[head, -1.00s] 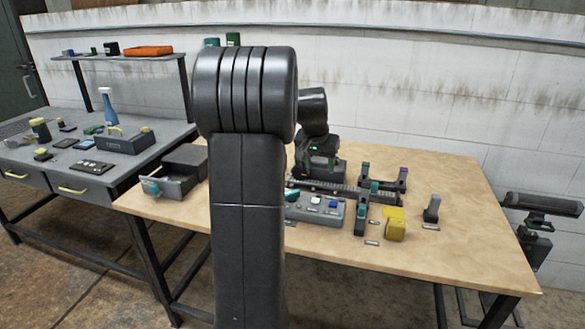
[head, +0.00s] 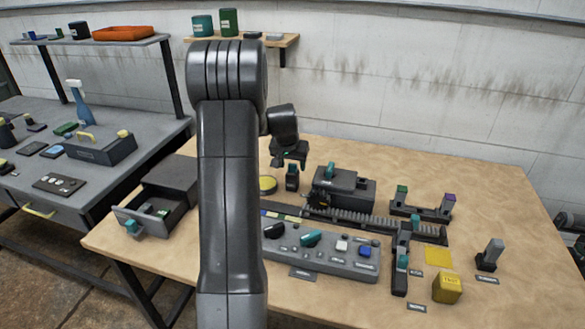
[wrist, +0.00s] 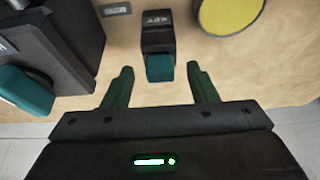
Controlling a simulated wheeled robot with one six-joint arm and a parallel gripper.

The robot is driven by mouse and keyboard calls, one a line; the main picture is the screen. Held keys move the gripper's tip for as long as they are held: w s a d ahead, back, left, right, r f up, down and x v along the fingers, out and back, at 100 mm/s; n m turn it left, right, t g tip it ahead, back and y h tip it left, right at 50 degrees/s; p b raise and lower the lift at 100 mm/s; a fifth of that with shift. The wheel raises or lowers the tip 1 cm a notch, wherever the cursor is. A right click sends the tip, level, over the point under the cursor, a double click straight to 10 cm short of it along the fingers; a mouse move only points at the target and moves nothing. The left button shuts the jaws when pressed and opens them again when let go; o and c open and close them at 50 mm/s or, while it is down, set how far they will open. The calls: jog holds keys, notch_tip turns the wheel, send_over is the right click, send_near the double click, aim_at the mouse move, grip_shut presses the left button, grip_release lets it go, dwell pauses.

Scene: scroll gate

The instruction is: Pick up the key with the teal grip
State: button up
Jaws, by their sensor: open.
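The key's teal grip (wrist: 160,67) stands in a small black holder labelled KEY (wrist: 157,40), at the top middle of the wrist view. In the head view the same dark holder with a teal top (head: 292,176) stands on the wooden table behind the toothed rack. My gripper (wrist: 158,74) is open and empty, its two green fingers on either side of the teal grip in the picture, apart from it. The head view shows my gripper (head: 288,153) just above and behind the key; its fingertips are hard to make out there.
A black housing with a teal handle (head: 345,187) stands right of the key; a yellow disc (head: 267,184) lies left. In front are the toothed rack (head: 375,222) and a grey control panel (head: 325,255). An open drawer (head: 143,222) is at left, a yellow block (head: 447,289) at right.

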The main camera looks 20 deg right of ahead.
aim_at(292, 165)
jog(key=shift+f, duration=0.1)
jog(key=shift+c, duration=0.4)
jog(key=c, duration=1)
notch_tip(292, 165, up, 10)
jog(key=shift+b, duration=0.45)
